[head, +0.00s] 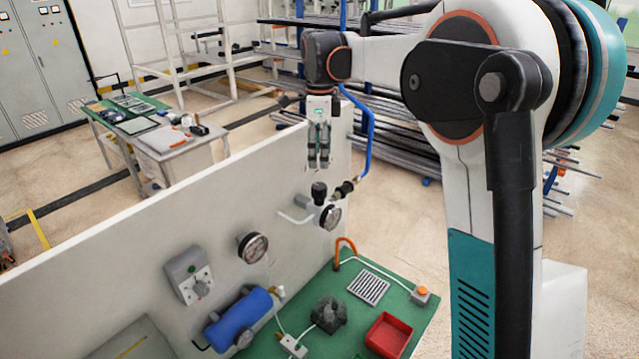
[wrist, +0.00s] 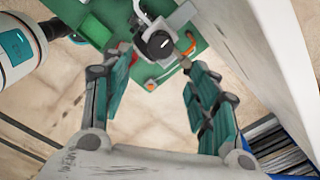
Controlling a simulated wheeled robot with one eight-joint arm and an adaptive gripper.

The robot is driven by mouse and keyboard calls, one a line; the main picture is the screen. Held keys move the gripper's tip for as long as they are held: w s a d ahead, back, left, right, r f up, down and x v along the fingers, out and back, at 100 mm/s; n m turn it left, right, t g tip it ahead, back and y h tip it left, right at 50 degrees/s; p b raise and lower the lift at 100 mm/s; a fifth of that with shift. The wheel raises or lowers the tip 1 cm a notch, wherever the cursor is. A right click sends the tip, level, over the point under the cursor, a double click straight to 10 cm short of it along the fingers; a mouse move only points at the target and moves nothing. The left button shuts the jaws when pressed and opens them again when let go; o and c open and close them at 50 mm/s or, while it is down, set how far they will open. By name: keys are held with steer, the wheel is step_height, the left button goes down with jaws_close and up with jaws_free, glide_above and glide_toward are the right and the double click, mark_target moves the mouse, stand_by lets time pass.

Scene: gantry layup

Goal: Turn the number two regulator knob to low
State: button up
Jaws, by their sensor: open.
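A black regulator knob (head: 319,189) stands upright on a fitting on the white panel, beside a round gauge (head: 331,217). In the wrist view the knob (wrist: 158,44) appears from above as a black disc with a small white mark. My gripper (head: 318,166) hangs pointing down just above the knob in the head view. In the wrist view my gripper (wrist: 156,62) is open, with its teal-padded fingers spread to either side below the knob. Nothing is between the fingers. I cannot read a number or a low mark on the knob.
A second gauge (head: 252,247) and a grey box with a dial (head: 188,275) are on the panel (head: 110,240). A blue cylinder (head: 238,318), a red tray (head: 389,334) and a grey vent (head: 368,287) are on the green bench (head: 412,325). A blue hose (head: 367,140) runs close beside my gripper.

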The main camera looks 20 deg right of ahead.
mark_target(320, 186)
step_height(320, 186, down, 11)
steer(key=shift+r+p, duration=0.1)
steer(key=shift+p, duration=0.6)
steer(key=c, duration=1.1)
